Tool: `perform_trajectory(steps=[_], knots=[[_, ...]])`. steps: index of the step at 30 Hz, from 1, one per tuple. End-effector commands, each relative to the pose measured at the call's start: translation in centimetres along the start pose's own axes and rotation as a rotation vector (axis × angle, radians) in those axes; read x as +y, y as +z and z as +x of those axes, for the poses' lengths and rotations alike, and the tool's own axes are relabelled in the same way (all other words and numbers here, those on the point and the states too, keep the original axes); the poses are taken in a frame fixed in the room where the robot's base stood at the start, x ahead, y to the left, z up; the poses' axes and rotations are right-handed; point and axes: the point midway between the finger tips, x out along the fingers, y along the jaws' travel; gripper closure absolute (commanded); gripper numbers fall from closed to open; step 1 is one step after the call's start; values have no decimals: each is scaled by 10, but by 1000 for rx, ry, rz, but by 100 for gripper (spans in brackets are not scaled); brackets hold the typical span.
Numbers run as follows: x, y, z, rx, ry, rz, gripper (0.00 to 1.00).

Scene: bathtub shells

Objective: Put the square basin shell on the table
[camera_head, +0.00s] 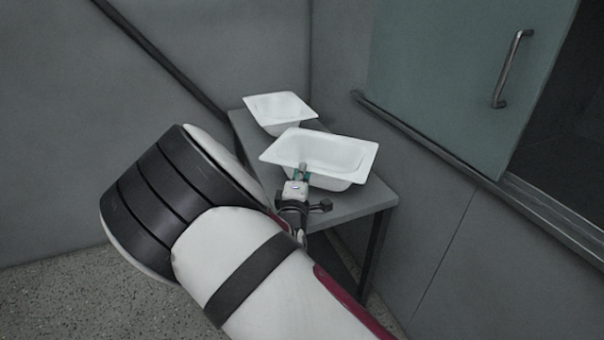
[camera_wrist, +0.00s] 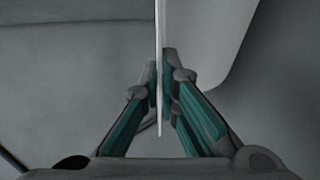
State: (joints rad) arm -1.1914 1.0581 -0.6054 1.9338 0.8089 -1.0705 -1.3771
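Two white shells are at the table (camera_head: 370,204). The back shell (camera_head: 280,105) is smaller and looks closer to square. The front shell (camera_head: 342,155) is larger and longer than wide, with a flat rim and rounded hollow. My gripper (camera_head: 303,173) is at the near rim of the front shell. In the wrist view my gripper (camera_wrist: 162,80) is shut with a finger on each side of a thin white rim (camera_wrist: 160,35), seen edge-on. I cannot tell whether the front shell's underside touches the table top.
The grey table stands in a corner, with walls behind and to the right. A rail (camera_head: 420,132) runs along the right wall, below a glass panel (camera_head: 450,80) with a metal handle (camera_head: 511,68). Bare table top shows at the front right. Speckled floor (camera_head: 60,300) lies open at left.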

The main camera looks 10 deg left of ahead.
Motion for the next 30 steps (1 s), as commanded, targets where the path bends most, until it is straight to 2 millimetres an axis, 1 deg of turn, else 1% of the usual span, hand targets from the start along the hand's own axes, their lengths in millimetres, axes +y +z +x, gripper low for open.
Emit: perform_trajectory(steps=[1, 3, 8, 9, 11, 19, 22, 26, 30], knots=[[3, 0, 1, 0, 6, 1, 100], [3, 0, 0, 0, 6, 1, 100], [0, 0, 0, 0, 5, 0, 100], [-1, 0, 0, 0, 0, 0, 88], [-1, 0, 0, 0, 0, 0, 75], [-1, 0, 0, 0, 0, 0, 75], [3, 0, 0, 0, 1, 1, 75], [1, -2, -16, 2, -2, -1, 75], [2, -1, -43, 3, -3, -2, 75]])
